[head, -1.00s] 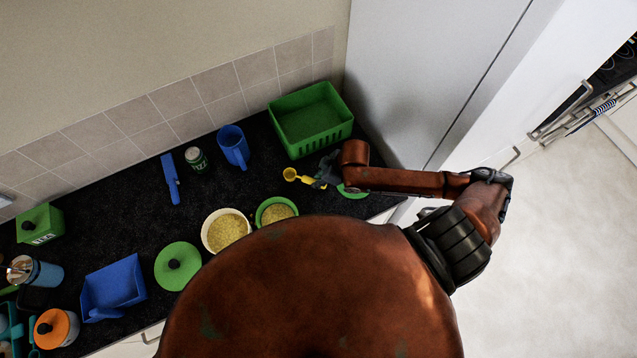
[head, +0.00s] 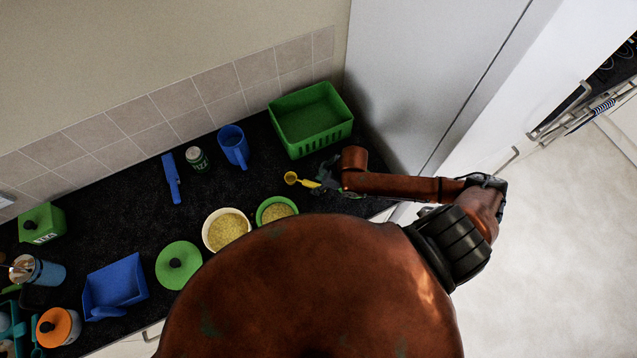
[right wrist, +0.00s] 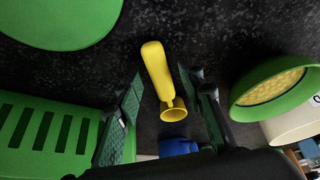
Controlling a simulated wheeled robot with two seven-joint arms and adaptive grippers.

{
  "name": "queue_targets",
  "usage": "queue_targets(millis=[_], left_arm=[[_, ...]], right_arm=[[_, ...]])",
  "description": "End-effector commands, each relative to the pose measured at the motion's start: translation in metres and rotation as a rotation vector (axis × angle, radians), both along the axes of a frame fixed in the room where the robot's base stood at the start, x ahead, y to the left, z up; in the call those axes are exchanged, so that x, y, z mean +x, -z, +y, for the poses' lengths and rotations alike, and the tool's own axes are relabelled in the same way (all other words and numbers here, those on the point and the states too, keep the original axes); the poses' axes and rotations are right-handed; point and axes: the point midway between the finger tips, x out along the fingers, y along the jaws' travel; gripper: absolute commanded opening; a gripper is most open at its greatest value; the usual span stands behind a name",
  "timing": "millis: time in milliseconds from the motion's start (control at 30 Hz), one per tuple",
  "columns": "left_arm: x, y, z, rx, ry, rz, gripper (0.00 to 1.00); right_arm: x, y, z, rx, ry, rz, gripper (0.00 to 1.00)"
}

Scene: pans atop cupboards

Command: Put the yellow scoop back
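The yellow scoop (head: 307,184) is at the right part of the dark counter, its round cup toward the left and its handle toward my right gripper. My right gripper (head: 327,177) is at the handle end. In the right wrist view the scoop (right wrist: 157,70) shows between the two fingers of my right gripper (right wrist: 160,76), with a gap on each side; the fingers stand apart. I cannot tell whether the scoop touches the counter. My left gripper is not in view.
A green basket (head: 312,141) stands behind the scoop. A green bowl (head: 262,219) and a white bowl (head: 207,240) of yellow grain stand to the left. A green lid (right wrist: 60,20) lies beside the gripper. A blue mug (head: 234,148) and a tall cabinet (head: 420,70) are near.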

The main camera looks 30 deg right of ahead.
Motion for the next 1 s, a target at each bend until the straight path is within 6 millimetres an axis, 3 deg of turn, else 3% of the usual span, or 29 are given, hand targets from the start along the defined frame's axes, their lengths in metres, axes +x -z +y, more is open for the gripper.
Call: queue_targets(millis=[233,700,1000], left_arm=[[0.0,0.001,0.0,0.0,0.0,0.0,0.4],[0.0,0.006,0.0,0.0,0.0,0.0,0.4],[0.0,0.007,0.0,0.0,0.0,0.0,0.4]], right_arm=[[-0.002,-0.01,-0.004,-0.002,0.0,-0.001,0.36],[-0.031,-0.091,-0.028,-0.003,0.0,0.0,0.36],[-0.037,-0.111,-0.033,0.0,0.001,0.0,0.36]])
